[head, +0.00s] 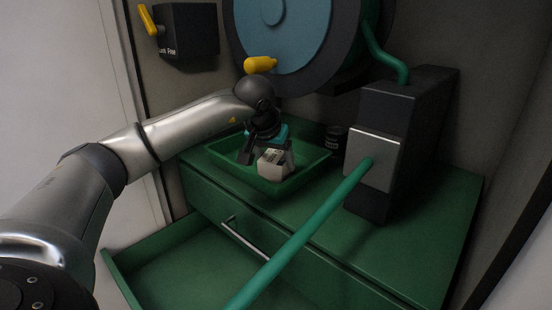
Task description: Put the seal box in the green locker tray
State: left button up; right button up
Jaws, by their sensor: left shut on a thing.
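The seal box (273,163) is a small pale box with dark print on its face. It is at or inside the green locker tray (298,184), a shallow tray on top of the green cabinet. My left gripper (267,155) reaches in from the left and points down over the tray. It is shut on the seal box. Whether the box touches the tray floor cannot be told. A teal item shows just behind the box, partly hidden by the gripper. My right gripper is out of view.
A dark machine box with a grey plate (373,159) stands right of the tray, and a green pole (303,234) crosses in front. A dark can (335,137) stands behind the tray. Below, a green drawer (185,270) is open. A big blue wheel (283,30) is behind.

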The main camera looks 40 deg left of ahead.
pick_arm(q)
jog(key=shift+f, duration=0.15)
jog(key=o, duration=1.3)
jog(key=shift+o, duration=0.2)
jog(key=shift+r, duration=0.3)
jog(key=v, duration=1.1)
jog(key=shift+s+r+b, duration=0.2)
jog(key=shift+r+b, duration=0.1)
jog(key=shift+b, duration=0.15)
jog(key=shift+d, duration=0.15)
